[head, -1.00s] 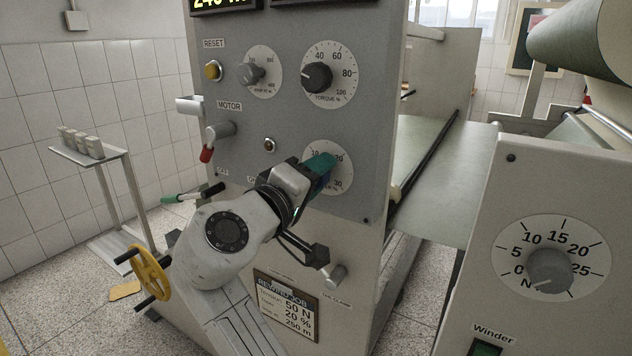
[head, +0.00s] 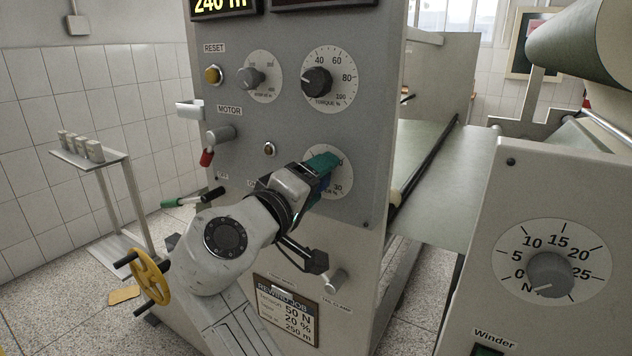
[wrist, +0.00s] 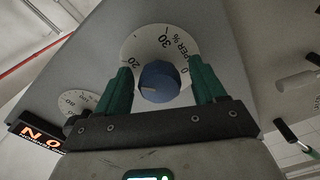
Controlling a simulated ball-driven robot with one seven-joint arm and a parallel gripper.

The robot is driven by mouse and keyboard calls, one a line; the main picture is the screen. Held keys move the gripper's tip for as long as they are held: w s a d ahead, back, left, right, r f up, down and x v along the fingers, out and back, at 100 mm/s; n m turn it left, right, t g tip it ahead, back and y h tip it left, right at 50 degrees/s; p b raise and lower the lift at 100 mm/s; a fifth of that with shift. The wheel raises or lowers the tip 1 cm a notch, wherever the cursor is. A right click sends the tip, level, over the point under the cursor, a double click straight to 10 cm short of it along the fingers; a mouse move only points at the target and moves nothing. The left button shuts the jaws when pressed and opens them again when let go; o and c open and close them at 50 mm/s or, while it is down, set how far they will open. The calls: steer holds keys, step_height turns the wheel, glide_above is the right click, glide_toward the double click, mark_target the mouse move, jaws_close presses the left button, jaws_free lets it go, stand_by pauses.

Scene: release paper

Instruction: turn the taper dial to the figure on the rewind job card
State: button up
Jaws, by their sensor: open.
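The taper dial (head: 344,158) is a white round plate low on the grey panel, partly hidden by my gripper in the head view. The wrist view shows its plate (wrist: 165,44) with 20, 30, 0 and part of the taper label. Its blue knob (wrist: 158,84) has a pale pointer mark on the left in that view; the exact figure is hard to read. My gripper (head: 324,164) is open, its green fingers (wrist: 160,78) on either side of the knob with small gaps. The rewind job card (head: 286,312) below reads 50 N, 20 % and 250 m.
Above are the torque dial (head: 317,82), a smaller dial (head: 250,77) and a yellow reset button (head: 213,74). A red-tipped motor lever (head: 212,145) sits left. A winder dial (head: 550,274) is on the right cabinet. A small knob (head: 335,281) sits below my gripper.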

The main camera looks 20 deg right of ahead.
steer(key=v, duration=1)
steer(key=shift+s+a+b, duration=0.2)
steer(key=shift+a+b, duration=0.1)
steer(key=s+d+f+g+y+p, duration=0.1)
steer(key=s+d+f+y, duration=0.1)
steer(key=d+f, duration=0.45)
steer(key=s+d+f+g+y+p, duration=0.1)
steer(key=s+d+f+g+y, duration=0.15)
steer(key=f, duration=0.75)
steer(key=s+d+f+g+y+p, duration=0.1)
steer(key=s+d+f+y, duration=0.1)
steer(key=d+f, duration=0.5)
steer(key=s+f+m+g+y+p, duration=0.1)
steer(key=s+f+y, duration=0.1)
steer(key=s+f, duration=0.3)
steer(key=s+f+g+y+p, duration=0.1)
steer(key=s+f, duration=0.4)
steer(key=s, duration=0.7)
steer(key=s+f+m+g+y+p, duration=0.1)
steer(key=s+f+g+y, duration=0.2)
steer(key=s+f+y, duration=0.2)
steer(key=s+f, duration=0.1)
steer(key=s, duration=0.2)
steer(key=shift+s+m, duration=0.3)
steer(key=shift+d+f, duration=0.15)
